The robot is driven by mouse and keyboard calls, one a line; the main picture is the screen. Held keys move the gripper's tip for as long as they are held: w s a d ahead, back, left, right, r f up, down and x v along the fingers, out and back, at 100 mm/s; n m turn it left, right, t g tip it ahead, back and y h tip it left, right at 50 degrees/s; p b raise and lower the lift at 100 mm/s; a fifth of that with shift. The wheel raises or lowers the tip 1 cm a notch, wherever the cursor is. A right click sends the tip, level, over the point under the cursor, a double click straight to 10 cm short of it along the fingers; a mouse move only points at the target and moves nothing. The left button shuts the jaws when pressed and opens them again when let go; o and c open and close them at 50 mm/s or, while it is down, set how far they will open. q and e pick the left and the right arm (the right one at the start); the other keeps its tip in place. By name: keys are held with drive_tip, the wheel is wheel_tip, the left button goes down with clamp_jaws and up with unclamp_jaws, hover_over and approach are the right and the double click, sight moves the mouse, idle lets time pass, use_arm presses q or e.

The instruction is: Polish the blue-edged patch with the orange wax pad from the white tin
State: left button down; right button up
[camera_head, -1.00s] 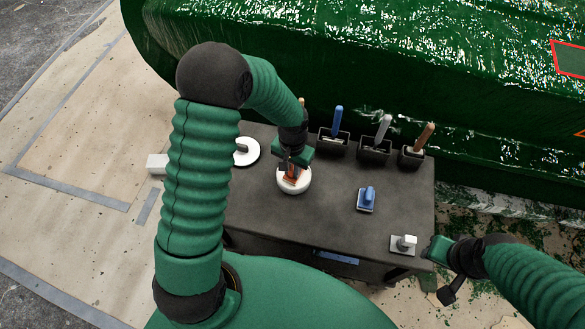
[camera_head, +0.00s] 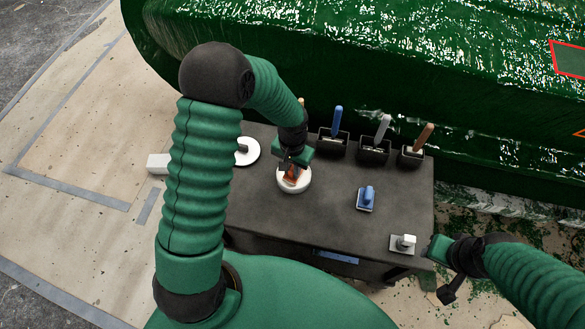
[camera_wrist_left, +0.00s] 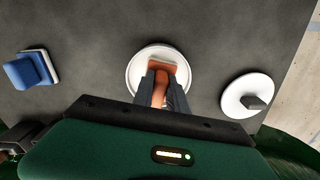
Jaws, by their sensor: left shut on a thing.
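The orange wax pad (camera_head: 291,180) sits in the round white tin (camera_head: 295,189) on the dark bench. My left gripper (camera_head: 293,166) reaches down from above, shut on the pad's handle. In the left wrist view the fingers (camera_wrist_left: 164,88) close around the orange handle, the pad (camera_wrist_left: 162,66) lies within the white tin (camera_wrist_left: 133,68), and part of it is hidden by the fingers. My right gripper (camera_head: 443,270) is off the bench's right front corner; its fingers are unclear. A red-edged patch (camera_head: 570,60) shows on the green hull. No blue-edged patch is in view.
The bench (camera_head: 320,220) also holds a blue-handled block (camera_head: 367,198), a grey-handled block (camera_head: 403,244), a white disc with a knob (camera_head: 244,152) and black holders with upright handles along the back (camera_head: 374,150). The green hull (camera_head: 330,60) rises just behind.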

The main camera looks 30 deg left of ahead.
sight(292, 168)
use_arm(q)
drive_tip(key=shift+r+p, duration=3.4)
drive_tip(key=shift+r, duration=0.15)
drive_tip(key=shift+f, duration=0.1)
